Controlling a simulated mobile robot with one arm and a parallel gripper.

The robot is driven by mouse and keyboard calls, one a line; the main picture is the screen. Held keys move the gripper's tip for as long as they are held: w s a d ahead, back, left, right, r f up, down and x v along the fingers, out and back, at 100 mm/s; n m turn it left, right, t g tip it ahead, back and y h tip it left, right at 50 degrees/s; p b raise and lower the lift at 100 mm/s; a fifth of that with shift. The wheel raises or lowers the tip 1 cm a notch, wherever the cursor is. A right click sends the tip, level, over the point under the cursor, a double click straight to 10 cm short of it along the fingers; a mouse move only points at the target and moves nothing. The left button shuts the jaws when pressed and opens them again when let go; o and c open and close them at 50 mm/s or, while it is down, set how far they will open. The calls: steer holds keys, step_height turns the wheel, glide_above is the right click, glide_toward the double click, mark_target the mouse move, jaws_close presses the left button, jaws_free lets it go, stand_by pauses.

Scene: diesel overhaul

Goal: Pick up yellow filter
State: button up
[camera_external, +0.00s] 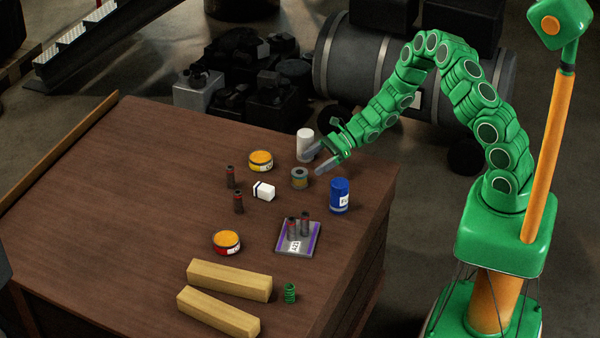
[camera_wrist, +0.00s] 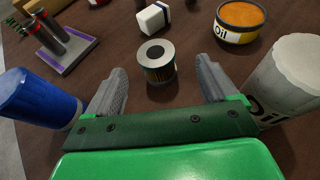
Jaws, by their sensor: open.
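The yellow filter (camera_external: 299,178) is a short upright cylinder with a grey top, a dark centre hole and a yellowish side. It stands on the brown table near its far right edge. In the wrist view the filter (camera_wrist: 157,66) is centred just ahead of the gap between my fingers. My gripper (camera_external: 313,164) is open and empty, reaching in from the right, low over the table. One finger appears on each side of the filter's line in the wrist view; I cannot tell whether the fingertips reach beside it.
A white oil can (camera_wrist: 290,78) stands close by my right finger, a blue can (camera_wrist: 38,98) by my left. A white box (camera_external: 264,191) and an orange-topped oil tin (camera_external: 261,161) lie beyond the filter. A tray (camera_external: 284,247) holds dark cylinders. The table's left is clear.

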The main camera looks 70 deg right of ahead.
mark_target(303, 170)
steer(key=shift+x, duration=1)
steer(key=x, duration=0.3)
steer(key=shift+s+a+f, duration=0.1)
steer(key=shift+a+f, duration=0.25)
steer(key=shift+w+a+f, duration=0.25)
steer(key=shift+w+a, duration=0.15)
steer(key=shift+a, duration=0.05)
steer(key=c, duration=1.1)
